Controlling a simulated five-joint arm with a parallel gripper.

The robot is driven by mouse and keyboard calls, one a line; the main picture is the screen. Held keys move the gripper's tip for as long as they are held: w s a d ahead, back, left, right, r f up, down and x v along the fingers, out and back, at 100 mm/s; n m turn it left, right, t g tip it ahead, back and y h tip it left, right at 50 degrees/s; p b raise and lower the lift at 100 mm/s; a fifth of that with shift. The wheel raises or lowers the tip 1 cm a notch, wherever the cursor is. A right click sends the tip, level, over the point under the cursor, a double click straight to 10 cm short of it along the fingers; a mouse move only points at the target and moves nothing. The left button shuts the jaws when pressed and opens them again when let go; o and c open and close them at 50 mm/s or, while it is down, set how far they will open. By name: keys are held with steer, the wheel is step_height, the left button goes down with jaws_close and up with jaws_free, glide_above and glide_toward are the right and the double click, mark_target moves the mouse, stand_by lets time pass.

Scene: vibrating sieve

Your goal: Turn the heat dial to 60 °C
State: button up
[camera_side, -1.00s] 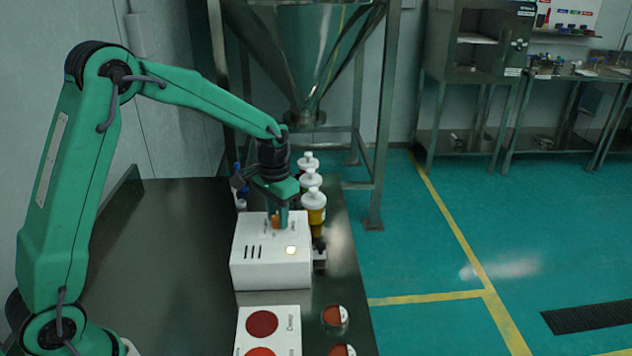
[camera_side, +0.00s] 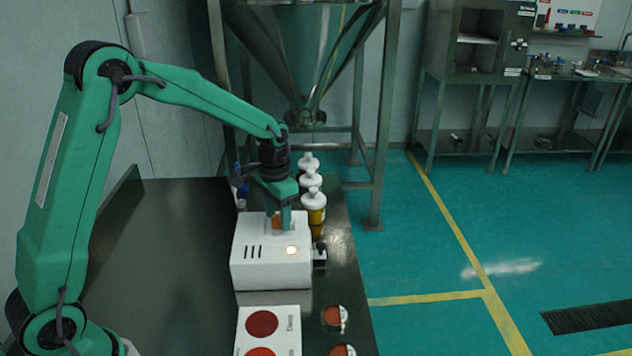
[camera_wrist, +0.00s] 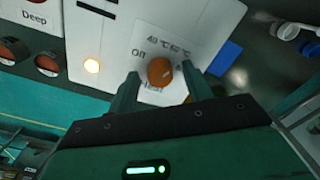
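The heat dial (camera_wrist: 160,70) is a round orange knob on top of a white box (camera_side: 270,268). In the wrist view, printed labels near it read "Off", what looks like 40 °C, and 60 °C. A small pale mark shows on the knob; which label it points to is unclear. My gripper (camera_wrist: 161,73) is open, its green fingers on either side of the dial with a visible gap at each side. In the side view, the fingers (camera_side: 278,221) point down at the box top and partly hide the orange dial.
A lit lamp (camera_side: 291,250) glows on the box. Several white-capped bottles (camera_side: 314,203) stand behind it on the dark bench (camera_side: 170,250). A white card (camera_side: 287,318) with red discs and small round dishes (camera_side: 335,316) lie in front. The bench left of the box is clear.

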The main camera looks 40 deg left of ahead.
mark_target(278, 217)
step_height(278, 217, up, 7)
steer(key=shift+r, duration=0.4)
stand_by(0.4)
steer(key=shift+s+r, duration=0.4)
steer(key=shift+r, duration=0.05)
steer(key=s+d+r+t, duration=0.2)
steer(key=s+r, duration=0.5)
steer(key=s, duration=0.3)
steer(key=s+n+t, duration=0.2)
steer(key=s+t, duration=0.1)
steer(key=s, duration=1)
steer(key=shift+s+d+t, duration=0.25)
steer(key=shift+d+t, duration=0.05)
steer(key=shift+d, duration=0.1)
